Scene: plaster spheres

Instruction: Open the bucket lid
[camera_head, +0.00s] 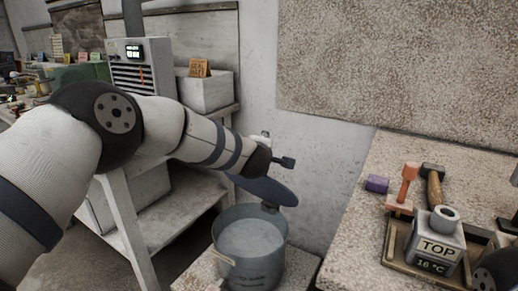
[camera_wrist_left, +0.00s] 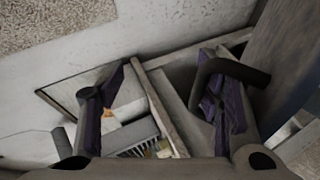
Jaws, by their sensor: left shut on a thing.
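The grey metal bucket (camera_head: 248,262) stands upright below my left arm, with its mouth uncovered and its pale inside showing. Its dark blue lid (camera_head: 267,192) is up above the back right of the rim, tilted. A small dark piece sits between the lid and the rim. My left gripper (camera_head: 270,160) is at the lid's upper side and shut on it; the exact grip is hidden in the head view. The left wrist view shows the purple-padded fingers of the left gripper (camera_wrist_left: 160,105) spread apart. My right gripper is not in view.
A shelf (camera_head: 165,210) stands left of the bucket. A wall is close behind.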

